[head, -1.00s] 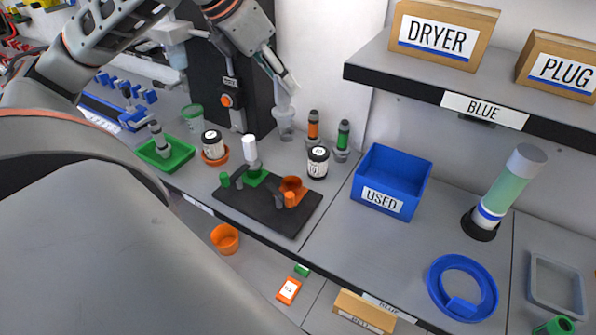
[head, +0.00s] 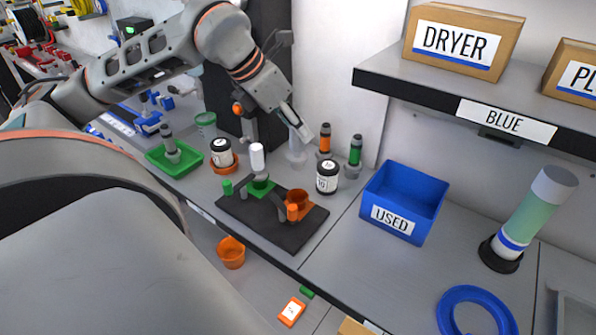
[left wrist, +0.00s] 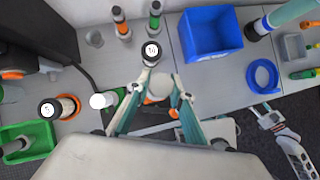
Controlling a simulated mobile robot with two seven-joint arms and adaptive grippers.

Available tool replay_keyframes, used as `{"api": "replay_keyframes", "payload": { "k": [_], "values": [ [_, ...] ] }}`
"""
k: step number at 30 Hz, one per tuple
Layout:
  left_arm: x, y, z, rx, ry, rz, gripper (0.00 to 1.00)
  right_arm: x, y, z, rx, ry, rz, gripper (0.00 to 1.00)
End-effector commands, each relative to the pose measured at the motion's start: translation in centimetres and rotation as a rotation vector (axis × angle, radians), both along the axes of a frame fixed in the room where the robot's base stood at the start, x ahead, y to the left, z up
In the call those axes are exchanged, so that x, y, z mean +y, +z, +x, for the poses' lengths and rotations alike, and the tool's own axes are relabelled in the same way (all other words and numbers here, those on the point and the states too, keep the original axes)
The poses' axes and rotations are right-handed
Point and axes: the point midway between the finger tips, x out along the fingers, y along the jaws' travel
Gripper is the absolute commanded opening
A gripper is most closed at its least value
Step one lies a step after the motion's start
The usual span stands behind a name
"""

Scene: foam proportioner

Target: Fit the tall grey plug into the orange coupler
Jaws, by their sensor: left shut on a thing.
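The orange coupler (head: 298,198) is an open cup with an orange knob on the right part of a black board (head: 245,212). My left gripper (head: 303,132) is above and behind the coupler in the head view, pointing down. In the left wrist view its fingers (left wrist: 158,88) are shut on a pale grey round-ended thing (left wrist: 160,82), which looks like the grey plug seen end-on. Orange of the coupler shows just beyond it; they look apart. The plug's length is hardly visible in the head view. My right gripper (left wrist: 265,115) seems to show at the lower right of the wrist view, its jaws unclear.
A white-topped cylinder (head: 257,157) stands at the green coupler (head: 262,185) on the same board. A blue USED bin (head: 402,200) is to the right.

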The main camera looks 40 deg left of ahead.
Motion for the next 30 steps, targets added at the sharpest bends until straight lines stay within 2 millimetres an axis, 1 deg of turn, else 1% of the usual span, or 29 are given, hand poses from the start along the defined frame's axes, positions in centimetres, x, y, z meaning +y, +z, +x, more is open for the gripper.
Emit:
{"api": "replay_keyframes", "payload": {
  "k": [1, 3, 10, 12, 15, 20, 23, 24, 30],
  "values": [
    [0.0, -1.2, 0.0, 0.005, 0.0, 0.001, 0.0, -0.1, -0.8, -0.1, 0.004, 0.0, -0.002, 0.4],
    [0.0, -2.4, -0.1, 0.005, -0.001, 0.002, 0.0, -0.1, -1.4, -0.2, 0.007, 0.0, -0.003, 0.4],
    [0.0, -5.2, -0.1, 0.004, 0.0, -0.001, 0.0, -0.2, -2.7, -0.5, 0.018, 0.0, -0.005, 0.4],
    [0.2, -6.2, 0.0, 0.001, 0.001, 0.006, 0.0, -0.3, -4.2, -0.8, 0.027, 0.0, -0.006, 0.4],
    [0.2, -6.9, 0.0, 0.001, 0.002, 0.004, 0.0, -0.4, -5.0, -1.0, 0.032, 0.001, -0.012, 0.4],
    [0.1, -7.1, 0.0, -0.001, 0.001, 0.001, 0.0, -0.5, -5.1, -0.8, 0.028, 0.001, -0.017, 0.4],
    [0.1, -8.2, 0.0, 0.005, 0.001, 0.003, 0.0, -0.5, -5.9, -0.8, 0.029, 0.001, -0.018, 0.4],
    [-0.1, -8.4, 0.0, 0.004, -0.001, -0.002, 0.0, -0.5, -5.4, -0.6, 0.024, 0.001, -0.019, 0.4],
    [-0.1, -10.1, 0.0, 0.0, -0.001, -0.002, 0.0, -0.6, -5.2, -0.6, 0.022, 0.001, -0.02, 0.4]
  ]
}}
